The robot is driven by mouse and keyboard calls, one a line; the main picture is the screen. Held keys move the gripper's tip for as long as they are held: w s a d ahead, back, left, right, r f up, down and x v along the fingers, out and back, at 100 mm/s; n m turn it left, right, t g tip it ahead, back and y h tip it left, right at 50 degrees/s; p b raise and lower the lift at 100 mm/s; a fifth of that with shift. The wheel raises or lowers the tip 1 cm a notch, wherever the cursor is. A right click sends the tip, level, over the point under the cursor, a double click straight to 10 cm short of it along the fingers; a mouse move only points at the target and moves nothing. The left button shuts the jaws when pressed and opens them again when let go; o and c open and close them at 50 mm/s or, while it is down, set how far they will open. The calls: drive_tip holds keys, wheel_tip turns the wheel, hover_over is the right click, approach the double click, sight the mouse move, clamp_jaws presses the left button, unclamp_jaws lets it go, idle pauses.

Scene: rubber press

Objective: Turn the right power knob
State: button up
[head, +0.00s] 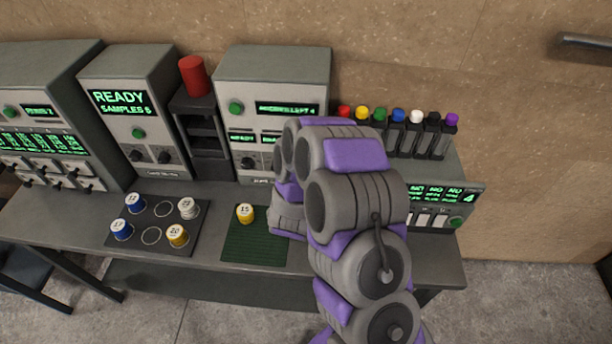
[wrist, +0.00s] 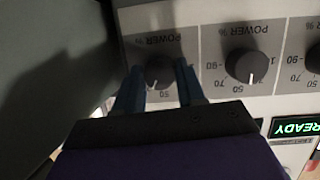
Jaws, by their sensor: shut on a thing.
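In the wrist view the machine panel appears upside down. My gripper (wrist: 160,78) has its two blue fingers on either side of a dark round power knob (wrist: 159,69), shut on it. This knob is the leftmost in that view, nearest the panel's side edge, so it is the rightmost on the upright machine. A second power knob (wrist: 245,63) sits beside it, its white mark pointing down in the picture. A third knob (wrist: 315,60) is cut off at the picture's edge. In the head view my arm hides the gripper and the held knob.
The machine (head: 273,75) with a green button (head: 236,108) stands at the back of the bench. A black tray (head: 157,222) with several lidded jars and a green mat (head: 253,246) with a yellow-topped jar (head: 245,212) lie in front. Several colour-capped bottles (head: 415,132) stand at right.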

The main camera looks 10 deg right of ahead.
drive_tip(key=shift+s+f+m+y+p, duration=0.1)
drive_tip(key=shift+m+y+p, duration=0.45)
drive_tip(key=shift+m, duration=0.35)
drive_tip(key=o, duration=0.8)
drive_tip(key=shift+f, duration=0.1)
drive_tip(key=shift+o, duration=1.2)
drive_tip(key=shift+r+p, duration=0.2)
drive_tip(key=shift+p, duration=0.25)
